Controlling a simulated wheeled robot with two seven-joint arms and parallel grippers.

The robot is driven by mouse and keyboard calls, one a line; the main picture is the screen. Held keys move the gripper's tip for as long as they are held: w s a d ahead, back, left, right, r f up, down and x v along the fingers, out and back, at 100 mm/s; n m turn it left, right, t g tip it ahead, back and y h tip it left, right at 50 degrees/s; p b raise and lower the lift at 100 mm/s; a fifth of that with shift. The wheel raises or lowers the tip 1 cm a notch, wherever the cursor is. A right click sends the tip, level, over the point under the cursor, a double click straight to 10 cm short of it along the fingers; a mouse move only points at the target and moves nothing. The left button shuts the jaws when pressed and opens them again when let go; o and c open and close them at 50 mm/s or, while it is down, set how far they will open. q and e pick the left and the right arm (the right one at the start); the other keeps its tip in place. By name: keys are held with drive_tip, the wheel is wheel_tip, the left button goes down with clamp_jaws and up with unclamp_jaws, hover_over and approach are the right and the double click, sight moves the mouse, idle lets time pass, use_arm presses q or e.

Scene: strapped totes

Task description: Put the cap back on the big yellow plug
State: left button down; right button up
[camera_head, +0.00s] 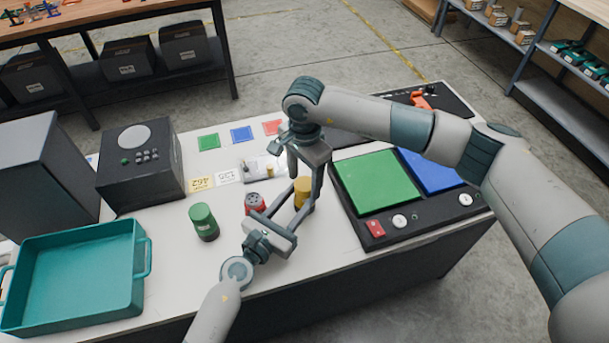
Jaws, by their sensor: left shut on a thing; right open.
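A yellow cylinder, apparently the big yellow plug (302,188), stands on the white table among my gripper fingers, which partly hide it. My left gripper (300,203) reaches in low from the front left and is shut on the yellow plug. My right gripper (305,178) comes from above, open, with its fingers pointing down close to the yellow plug. I cannot tell whether the top of the plug is covered, and I cannot make out a separate yellow cap for certain.
A red plug (255,203) with a dark, holed top and a green plug (203,222) stand left of my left gripper. A teal tray (75,275) is at the left, beside a dark box with buttons (142,172). A black panel with green and blue pads (376,182) lies to the right.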

drive_tip(key=c, duration=1)
drive_tip(key=o, duration=1.1)
drive_tip(key=shift+r, duration=0.15)
drive_tip(key=shift+r, duration=2.1)
drive_tip(key=shift+o, duration=0.2)
drive_tip(key=o, duration=0.5)
